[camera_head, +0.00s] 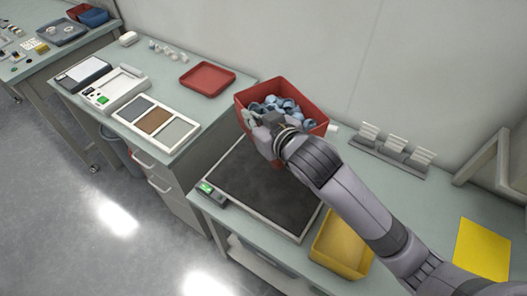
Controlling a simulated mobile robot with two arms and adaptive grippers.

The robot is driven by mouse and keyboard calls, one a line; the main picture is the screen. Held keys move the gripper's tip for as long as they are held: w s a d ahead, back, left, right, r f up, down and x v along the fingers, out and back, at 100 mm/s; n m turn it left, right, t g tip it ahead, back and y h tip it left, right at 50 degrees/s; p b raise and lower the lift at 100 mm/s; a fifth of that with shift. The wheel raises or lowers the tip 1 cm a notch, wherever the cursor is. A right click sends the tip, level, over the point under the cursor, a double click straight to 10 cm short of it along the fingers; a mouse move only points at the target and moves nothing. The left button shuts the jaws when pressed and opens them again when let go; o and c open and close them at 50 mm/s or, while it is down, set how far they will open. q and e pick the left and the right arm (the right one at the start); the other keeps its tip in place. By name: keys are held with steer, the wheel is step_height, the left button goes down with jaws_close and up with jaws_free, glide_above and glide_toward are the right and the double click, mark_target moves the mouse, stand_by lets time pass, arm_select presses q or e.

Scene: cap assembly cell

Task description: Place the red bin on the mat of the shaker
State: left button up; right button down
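The red bin (305,99) is full of blue-grey caps (284,104) and is at the back of the middle bench, over or just behind the far edge of the shaker. The shaker has a dark mat (262,193) and a small control box with a green display (211,191). The mat's visible part is bare. My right gripper (257,121) is at the bin's near left wall. The wrist hides the fingers' closure and much of the near wall. I cannot tell whether the bin is lifted. My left gripper is not in view.
A yellow bin (341,246) stands right of the shaker, under my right arm. A flat red tray (208,77) and a three-panel board (155,122) are on the left bench. A rack (393,151) stands at the back right. A yellow sheet (482,249) lies at the right.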

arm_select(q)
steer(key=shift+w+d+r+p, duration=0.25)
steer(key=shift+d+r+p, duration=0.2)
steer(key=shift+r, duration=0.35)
arm_select(e)
step_height(320, 180, down, 20)
steer(key=shift+w+a+y, duration=0.15)
steer(key=shift+a+y, duration=0.15)
steer(key=shift+a, duration=0.15)
steer(key=shift+r, duration=0.1)
steer(key=c, duration=2.3)
jaws_free()
steer(key=shift+f, duration=0.25)
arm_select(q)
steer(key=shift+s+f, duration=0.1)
arm_select(e)
steer(key=o, duration=0.5)
steer(key=shift+r, duration=0.1)
